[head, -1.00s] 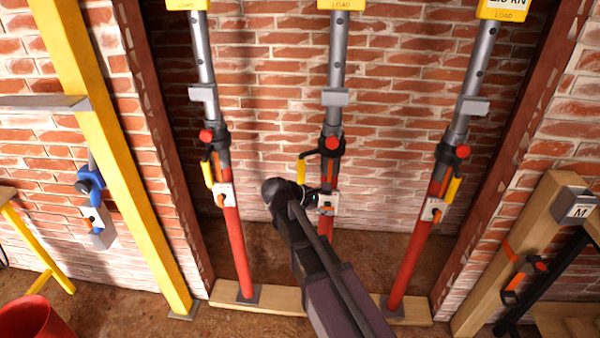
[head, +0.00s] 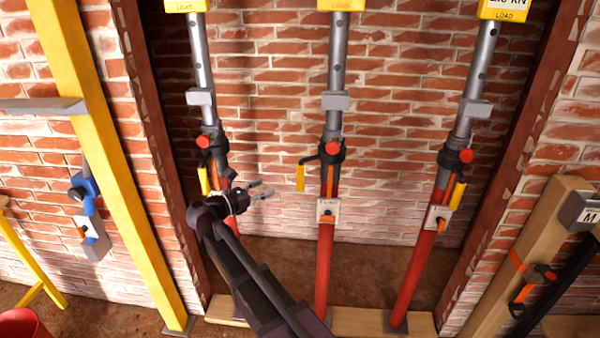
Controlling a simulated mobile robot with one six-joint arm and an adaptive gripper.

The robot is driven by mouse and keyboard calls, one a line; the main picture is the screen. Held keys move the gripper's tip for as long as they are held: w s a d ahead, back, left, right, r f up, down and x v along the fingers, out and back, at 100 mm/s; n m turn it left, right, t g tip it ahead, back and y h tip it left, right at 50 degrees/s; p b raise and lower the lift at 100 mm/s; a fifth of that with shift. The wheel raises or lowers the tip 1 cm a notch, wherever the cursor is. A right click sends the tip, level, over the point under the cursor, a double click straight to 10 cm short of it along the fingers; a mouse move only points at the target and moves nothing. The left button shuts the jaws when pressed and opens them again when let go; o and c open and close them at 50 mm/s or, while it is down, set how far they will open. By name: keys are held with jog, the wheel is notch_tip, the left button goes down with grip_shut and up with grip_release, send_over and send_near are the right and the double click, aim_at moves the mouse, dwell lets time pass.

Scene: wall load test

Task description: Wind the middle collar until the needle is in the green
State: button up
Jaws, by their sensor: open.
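The middle prop (head: 324,265) stands upright, with a red lower tube and a grey upper tube. Its black collar (head: 331,153) carries a red knob and a yellow-gripped handle (head: 301,178) that hangs on the left side. A small white plate (head: 326,210) sits on the prop below the collar. The yellow load box (head: 341,4) at its top is cut off by the frame edge, so no needle or green zone shows. My gripper (head: 263,190) is open and empty, left of the middle prop and below the handle, apart from both. It partly covers the left prop.
A left prop (head: 204,70) and a right prop (head: 412,270) have similar collars and handles. A yellow post (head: 120,180) stands at left and a timber brace (head: 530,240) at right. Brick wall lies behind. Space between the middle and right props is clear.

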aim_at(298, 172)
jog(key=x, duration=1.3)
jog(key=shift+w+d, duration=0.3)
grip_shut()
